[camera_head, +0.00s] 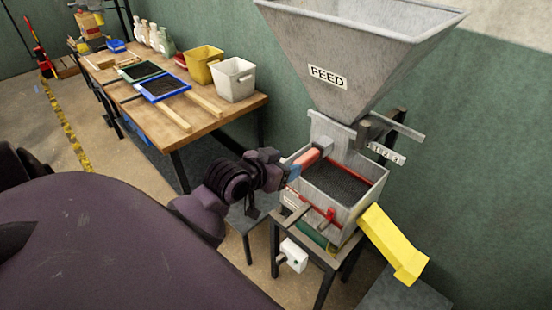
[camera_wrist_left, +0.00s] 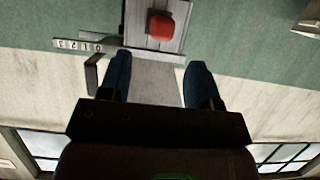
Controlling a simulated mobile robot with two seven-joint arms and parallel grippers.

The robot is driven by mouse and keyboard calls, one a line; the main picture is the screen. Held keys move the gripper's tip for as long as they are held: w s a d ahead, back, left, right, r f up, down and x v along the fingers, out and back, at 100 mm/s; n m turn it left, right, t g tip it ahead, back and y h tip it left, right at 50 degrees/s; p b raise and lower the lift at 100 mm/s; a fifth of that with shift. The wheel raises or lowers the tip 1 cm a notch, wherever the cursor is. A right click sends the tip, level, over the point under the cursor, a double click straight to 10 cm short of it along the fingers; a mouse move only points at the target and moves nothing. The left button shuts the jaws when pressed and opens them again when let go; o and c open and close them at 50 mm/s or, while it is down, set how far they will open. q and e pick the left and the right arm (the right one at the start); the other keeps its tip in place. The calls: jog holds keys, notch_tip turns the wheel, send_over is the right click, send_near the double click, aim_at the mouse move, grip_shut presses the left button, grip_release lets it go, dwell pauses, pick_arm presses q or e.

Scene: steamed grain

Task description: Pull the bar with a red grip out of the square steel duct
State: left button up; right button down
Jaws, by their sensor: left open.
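The red grip (camera_head: 308,160) of the bar sticks out towards the lower left from the small square steel duct (camera_head: 326,147), below the hopper. In the left wrist view the red grip (camera_wrist_left: 160,26) shows end-on in front of a grey steel panel. My left gripper (camera_head: 291,171) is right by the outer end of the grip. In the left wrist view its two blue fingers (camera_wrist_left: 158,62) are apart, with the grip beyond them and nothing visible held between them. The rest of the bar is hidden. My right gripper is not in view.
A grey FEED hopper (camera_head: 350,45) stands above an open steel box (camera_head: 345,215) with dark contents. A yellow chute (camera_head: 393,245) slopes from its right side. A numbered scale (camera_head: 386,153) juts out at right. A wooden workbench (camera_head: 215,115) with bins and trays is at left.

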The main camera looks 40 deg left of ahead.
aim_at(301, 160)
pick_arm(q)
jog(key=x, duration=0.7)
jog(key=shift+w, duration=0.25)
grip_shut()
dwell(0.4)
